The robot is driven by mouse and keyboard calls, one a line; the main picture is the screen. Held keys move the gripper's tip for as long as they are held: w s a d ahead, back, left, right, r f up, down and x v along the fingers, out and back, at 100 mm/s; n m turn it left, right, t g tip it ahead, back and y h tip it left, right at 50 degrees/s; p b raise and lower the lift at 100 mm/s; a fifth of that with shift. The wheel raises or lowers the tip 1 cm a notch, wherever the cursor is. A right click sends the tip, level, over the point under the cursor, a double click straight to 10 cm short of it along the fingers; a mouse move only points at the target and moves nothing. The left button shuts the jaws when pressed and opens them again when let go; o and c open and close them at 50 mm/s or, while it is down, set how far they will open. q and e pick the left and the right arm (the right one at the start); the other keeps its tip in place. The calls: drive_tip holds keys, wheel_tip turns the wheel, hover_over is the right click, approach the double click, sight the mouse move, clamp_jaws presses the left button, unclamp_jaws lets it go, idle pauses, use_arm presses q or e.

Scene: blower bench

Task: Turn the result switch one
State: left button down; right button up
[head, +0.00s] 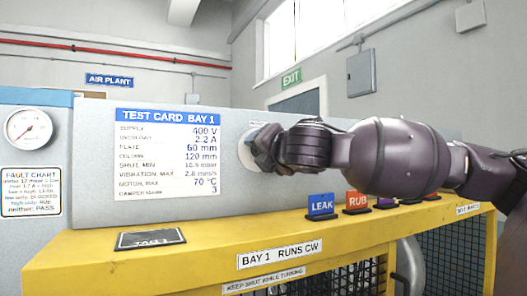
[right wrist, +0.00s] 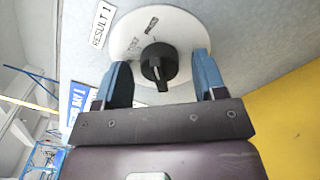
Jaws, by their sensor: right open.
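The result switch is a black knob (right wrist: 157,64) on a round white dial plate (right wrist: 128,38), with a "RESULT 1" label (right wrist: 102,24) beside it in the right wrist view. The knob's bar points to the bottom of that picture. The small dial lettering is hard to read. My right gripper (right wrist: 161,60) is open, with one blue finger on each side of the knob and a gap to it on both sides. In the head view my right gripper (head: 262,148) is in front of the grey panel and hides the knob; only the dial plate's left edge (head: 243,153) shows. My left gripper is not in view.
A yellow bench ledge (head: 215,250) runs below the panel. On it stand a blue LEAK tag (head: 321,204), an orange RUB tag (head: 357,200) and others partly under my arm. A black plate (head: 150,239) lies at left. A gauge (head: 29,128) is at far left.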

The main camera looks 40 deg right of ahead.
drive_tip(key=shift+s, duration=0.1)
drive_tip(key=p+v, duration=0.2)
drive_tip(key=v, duration=0.8)
drive_tip(key=shift+s, duration=0.3)
idle(0.4)
